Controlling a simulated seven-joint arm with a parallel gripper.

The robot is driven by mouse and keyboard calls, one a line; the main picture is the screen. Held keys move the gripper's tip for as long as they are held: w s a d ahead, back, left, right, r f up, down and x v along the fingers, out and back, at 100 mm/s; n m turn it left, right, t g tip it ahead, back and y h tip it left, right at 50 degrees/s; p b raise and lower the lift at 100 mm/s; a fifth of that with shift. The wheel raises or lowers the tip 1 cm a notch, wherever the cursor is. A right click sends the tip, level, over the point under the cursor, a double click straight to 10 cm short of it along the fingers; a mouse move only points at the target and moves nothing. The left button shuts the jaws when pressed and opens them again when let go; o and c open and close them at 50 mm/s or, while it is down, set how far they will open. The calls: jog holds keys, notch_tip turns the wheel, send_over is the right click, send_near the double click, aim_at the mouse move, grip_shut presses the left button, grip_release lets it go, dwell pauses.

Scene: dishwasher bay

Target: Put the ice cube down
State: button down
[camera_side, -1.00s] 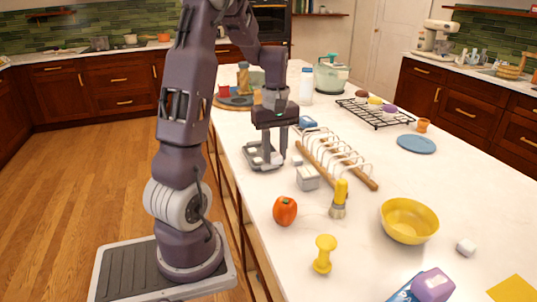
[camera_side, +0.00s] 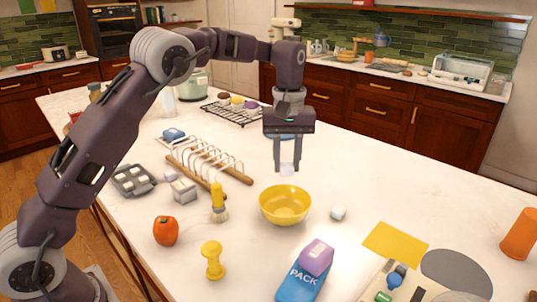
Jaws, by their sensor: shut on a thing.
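My gripper (camera_side: 287,167) points down over the counter, just behind the yellow bowl (camera_side: 285,208) in the picture. Its two fingers are shut on a small whitish ice cube (camera_side: 287,171) between the tips. The cube appears held above the counter; its exact height is hard to tell.
A wooden rack with white wire loops (camera_side: 206,163) lies left of my gripper. A yellow-handled brush (camera_side: 218,200), orange-red tomato (camera_side: 166,231), yellow stand (camera_side: 212,262) and blue pack (camera_side: 302,283) are nearer. A yellow sheet (camera_side: 395,243) lies right.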

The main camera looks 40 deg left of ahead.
aim_at(286, 164)
notch_tip(286, 164, down, 10)
jog(key=shift+a, duration=0.1)
dwell(0.4)
jog(key=c, duration=1)
grip_release()
jog(key=shift+r, duration=0.1)
notch_tip(286, 164, up, 7)
jog(key=shift+f, duration=0.1)
